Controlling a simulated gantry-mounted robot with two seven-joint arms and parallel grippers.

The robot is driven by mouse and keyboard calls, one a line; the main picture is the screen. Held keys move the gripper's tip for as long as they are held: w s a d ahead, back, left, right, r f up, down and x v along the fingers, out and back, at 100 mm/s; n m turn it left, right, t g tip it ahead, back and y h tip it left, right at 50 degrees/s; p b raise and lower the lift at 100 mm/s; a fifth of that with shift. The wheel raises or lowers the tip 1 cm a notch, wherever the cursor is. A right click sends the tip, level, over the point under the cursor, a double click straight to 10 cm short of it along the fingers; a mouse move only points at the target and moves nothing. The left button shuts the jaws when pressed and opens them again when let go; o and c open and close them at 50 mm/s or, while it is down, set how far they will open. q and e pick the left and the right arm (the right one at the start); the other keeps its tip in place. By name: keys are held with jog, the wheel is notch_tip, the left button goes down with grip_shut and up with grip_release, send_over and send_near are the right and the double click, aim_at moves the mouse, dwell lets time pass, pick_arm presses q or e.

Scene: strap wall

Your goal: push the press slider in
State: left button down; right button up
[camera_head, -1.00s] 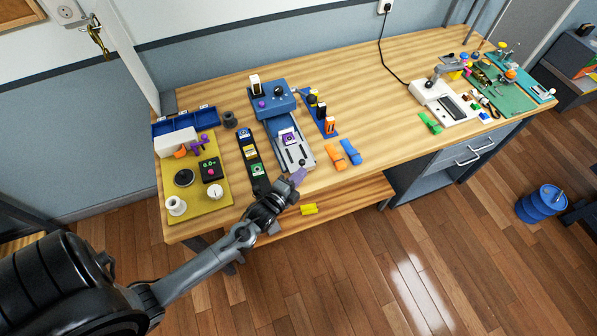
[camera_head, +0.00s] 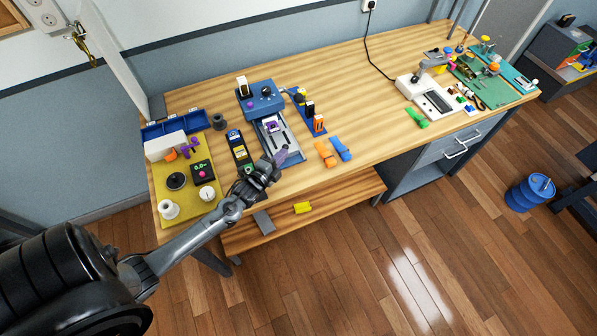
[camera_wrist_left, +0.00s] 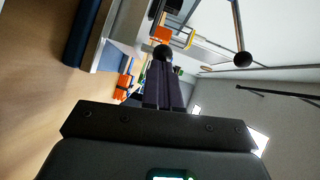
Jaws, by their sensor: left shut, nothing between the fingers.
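The blue press (camera_head: 263,104) stands on the workbench, left of centre. Its pale grey slider (camera_head: 283,138) carries a small purple piece (camera_head: 271,127) and lies under and in front of the press body. My right gripper is not in view.
A black strip with coloured buttons (camera_head: 239,150) lies left of the press, beside the yellow board (camera_head: 185,180). The bench's middle is clear.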

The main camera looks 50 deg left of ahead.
aim_at(276, 147)
pick_arm(q)
jog(key=a, duration=0.1)
jog(key=w+a, duration=0.1)
jog(key=a, duration=0.1)
jog(key=shift+w+a, duration=0.15)
jog(key=shift+w, duration=0.05)
jog(key=shift+a, duration=0.3)
